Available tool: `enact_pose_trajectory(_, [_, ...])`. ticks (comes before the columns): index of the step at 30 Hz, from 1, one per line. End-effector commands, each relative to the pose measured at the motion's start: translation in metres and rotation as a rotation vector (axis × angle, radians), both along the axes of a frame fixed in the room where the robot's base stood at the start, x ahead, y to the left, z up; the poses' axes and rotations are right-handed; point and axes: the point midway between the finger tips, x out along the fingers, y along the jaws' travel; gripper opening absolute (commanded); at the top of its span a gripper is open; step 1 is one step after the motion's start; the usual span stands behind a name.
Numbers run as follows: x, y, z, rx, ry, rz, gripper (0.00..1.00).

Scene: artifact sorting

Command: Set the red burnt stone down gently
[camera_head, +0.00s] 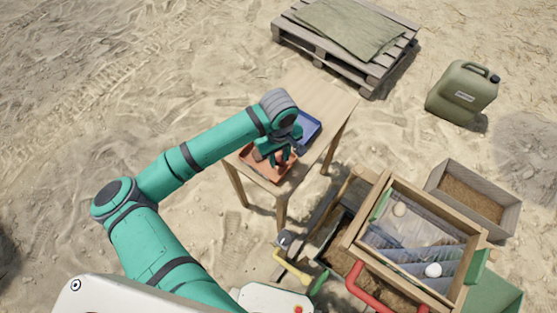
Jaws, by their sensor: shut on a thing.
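My gripper (277,158) is at the end of my green arm, over the orange-red tray (256,172) on the small wooden table. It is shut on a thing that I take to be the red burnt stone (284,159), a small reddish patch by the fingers. The fingers and wrist hide most of the stone. I cannot tell whether it touches the tray or hangs just above it.
A blue tray (309,131) lies beside the orange-red one on the wooden table (326,101). A framed sieve box (381,183) with pale stones stands at the right. A pallet (368,75), a jerrycan (462,92) and a soil-filled box (438,172) stand on the sand.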

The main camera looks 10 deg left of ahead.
Motion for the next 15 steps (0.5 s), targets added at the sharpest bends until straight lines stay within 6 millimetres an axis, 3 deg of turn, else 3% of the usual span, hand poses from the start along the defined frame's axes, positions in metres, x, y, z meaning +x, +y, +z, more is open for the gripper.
enact_pose_trajectory(9, [0.004, 0.002, -0.033, -0.003, 0.0, 0.001, 0.06])
enact_pose_trajectory(15, [0.004, 0.002, -0.036, 0.0, -0.001, 0.0, 0.06])
